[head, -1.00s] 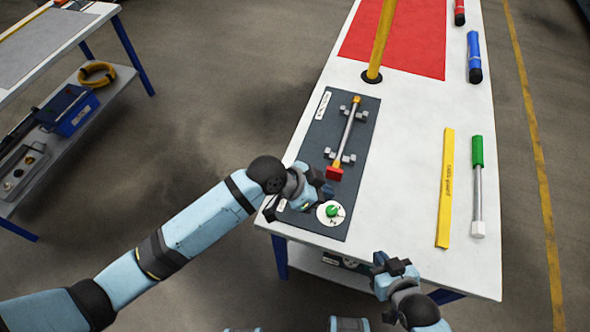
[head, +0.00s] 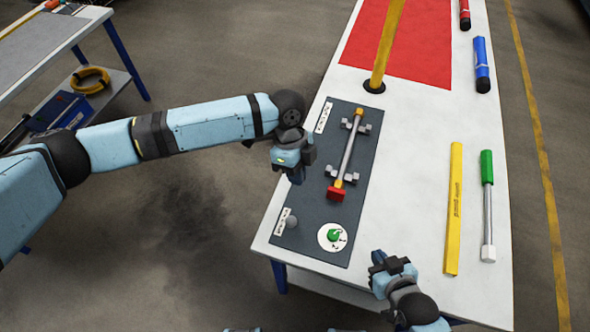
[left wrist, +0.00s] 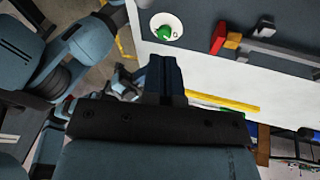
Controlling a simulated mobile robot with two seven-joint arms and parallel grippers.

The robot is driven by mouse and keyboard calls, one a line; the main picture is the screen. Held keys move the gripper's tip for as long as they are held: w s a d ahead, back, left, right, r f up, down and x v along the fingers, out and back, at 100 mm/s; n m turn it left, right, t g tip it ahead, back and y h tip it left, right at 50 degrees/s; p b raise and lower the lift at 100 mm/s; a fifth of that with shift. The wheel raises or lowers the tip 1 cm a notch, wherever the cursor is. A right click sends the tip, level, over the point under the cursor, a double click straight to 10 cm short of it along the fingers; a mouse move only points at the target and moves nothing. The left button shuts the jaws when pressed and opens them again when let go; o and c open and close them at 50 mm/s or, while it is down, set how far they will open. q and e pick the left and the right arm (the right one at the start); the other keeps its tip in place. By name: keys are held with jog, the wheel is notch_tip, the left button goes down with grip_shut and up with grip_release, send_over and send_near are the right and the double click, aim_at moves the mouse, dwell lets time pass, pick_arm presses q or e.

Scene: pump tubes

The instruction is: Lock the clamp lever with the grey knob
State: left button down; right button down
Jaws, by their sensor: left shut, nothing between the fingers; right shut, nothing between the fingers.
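A small grey knob (head: 291,222) shows at the lower left of the dark panel (head: 302,236), beside a white label. The lever under it is too small to make out, so I cannot tell its position. My left gripper (head: 297,175) is shut and empty above the panel's left edge, beyond the knob and apart from it. Its shut fingers (left wrist: 166,76) fill the middle of the left wrist view, where I cannot find the grey knob. My right gripper (head: 376,261) is shut and empty near the table's front edge.
A green knob on a white disc (head: 325,245) sits right of the grey knob. A rod (head: 348,150) with a red end block (head: 336,194) rests in grey brackets. A yellow post (head: 388,45) stands behind. A yellow bar (head: 454,210) and green-handled tool (head: 487,205) lie at right.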

pick_arm(q)
jog(key=p, duration=0.1)
send_near(293, 222)
notch_tip(293, 222, down, 3)
jog(key=w+d, duration=0.2)
jog(key=d, duration=0.1)
pick_arm(e)
jog(key=shift+d+r, duration=0.2)
jog(key=shift+r, duration=0.3)
jog(key=shift+w+d+r+p, duration=0.1)
jog(key=shift+r+p, duration=0.45)
pick_arm(q)
jog(key=shift+s+a+f, duration=0.3)
jog(key=shift+s+f, duration=0.1)
jog(key=shift+f, duration=0.3)
jog(key=shift+s+a+f, duration=0.25)
jog(key=shift+s+f, duration=0.2)
jog(key=shift+f, duration=0.25)
jog(key=shift+s+a+f, duration=0.3)
jog(key=shift+s+f, duration=0.1)
jog(key=shift+f, duration=0.25)
